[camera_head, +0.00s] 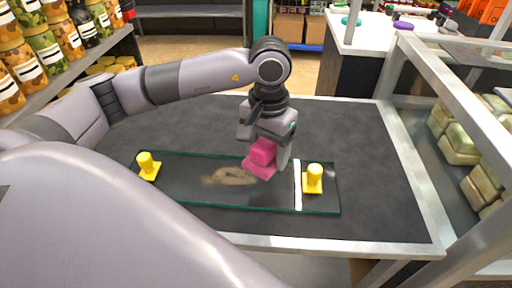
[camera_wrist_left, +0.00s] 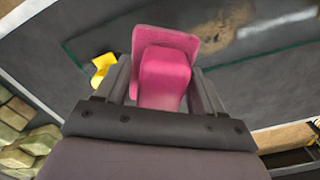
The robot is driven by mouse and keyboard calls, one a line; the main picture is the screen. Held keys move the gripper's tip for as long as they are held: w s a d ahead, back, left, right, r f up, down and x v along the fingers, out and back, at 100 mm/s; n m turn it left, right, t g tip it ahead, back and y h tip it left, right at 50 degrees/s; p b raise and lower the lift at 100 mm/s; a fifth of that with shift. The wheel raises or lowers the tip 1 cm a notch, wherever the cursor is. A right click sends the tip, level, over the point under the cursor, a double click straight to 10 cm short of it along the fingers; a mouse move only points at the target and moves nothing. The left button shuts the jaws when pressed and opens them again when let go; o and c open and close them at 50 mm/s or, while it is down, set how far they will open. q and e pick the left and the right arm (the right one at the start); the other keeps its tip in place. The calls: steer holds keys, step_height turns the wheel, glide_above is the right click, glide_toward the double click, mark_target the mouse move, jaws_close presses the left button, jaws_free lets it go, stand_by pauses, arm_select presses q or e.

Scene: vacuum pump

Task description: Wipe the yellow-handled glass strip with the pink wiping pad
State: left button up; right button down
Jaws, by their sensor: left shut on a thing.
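The glass strip (camera_head: 225,200) lies flat on the dark table, with a yellow handle (camera_head: 147,166) at its left end and another yellow handle (camera_head: 314,180) at its right end. A brown smear (camera_head: 230,177) marks its middle, and a white line (camera_head: 298,185) crosses it near the right handle. My left gripper (camera_head: 266,152) is shut on the pink wiping pad (camera_head: 261,160) over the right part of the strip. I cannot tell whether the pad touches the glass. In the left wrist view the pad (camera_wrist_left: 165,70) sits between the fingers. My right gripper is not in view.
The dark table top (camera_head: 340,130) is clear around the strip. A metal-framed glass case (camera_head: 420,120) with pale packs stands at the right. A shelf of jars (camera_head: 60,45) is at the upper left. A white counter (camera_head: 375,35) stands behind.

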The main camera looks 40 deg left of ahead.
arm_select(q)
steer(key=shift+w+a+f+b, duration=0.15)
steer(key=shift+a+f+b, duration=0.1)
steer(key=shift+a, duration=0.4)
steer(key=shift+w+a+f+b, duration=0.1)
steer(key=shift+a+f, duration=0.1)
steer(key=shift+a, duration=0.4)
steer(key=b, duration=0.2)
glide_above(258, 180)
steer(key=shift+f, duration=2.75)
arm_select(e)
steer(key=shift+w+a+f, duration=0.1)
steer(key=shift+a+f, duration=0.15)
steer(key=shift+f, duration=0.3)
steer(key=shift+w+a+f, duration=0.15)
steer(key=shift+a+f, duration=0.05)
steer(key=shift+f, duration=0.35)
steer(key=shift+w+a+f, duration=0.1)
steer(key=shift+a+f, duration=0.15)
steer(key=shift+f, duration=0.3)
arm_select(q)
steer(key=shift+f+b, duration=1.05)
steer(key=shift+b, duration=0.3)
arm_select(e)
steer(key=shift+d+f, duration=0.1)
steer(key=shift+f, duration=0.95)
